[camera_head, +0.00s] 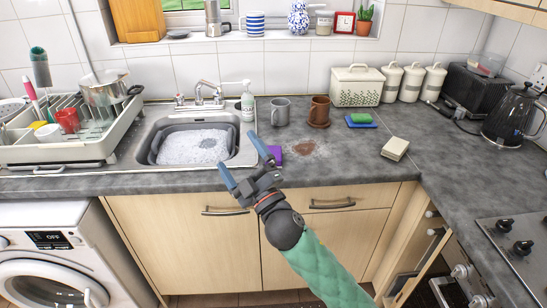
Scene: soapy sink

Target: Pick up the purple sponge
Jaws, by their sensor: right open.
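The purple sponge (275,153) lies on the dark grey counter, just right of the sink. My right gripper (243,162) is open, with its two blue fingers spread apart. It is in front of the sink's right edge, to the left of the sponge in the picture. One finger and part of the gripper overlap the sponge, so its left part is hidden. I cannot tell whether they touch. My left gripper is not in view.
The sink (155,128) holds a grey basin of foam. A brown stain (302,147) lies right of the sponge. A grey mug (280,110), a brown mug (319,110), a green-and-blue sponge (360,120) and a beige block (395,148) stand nearby.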

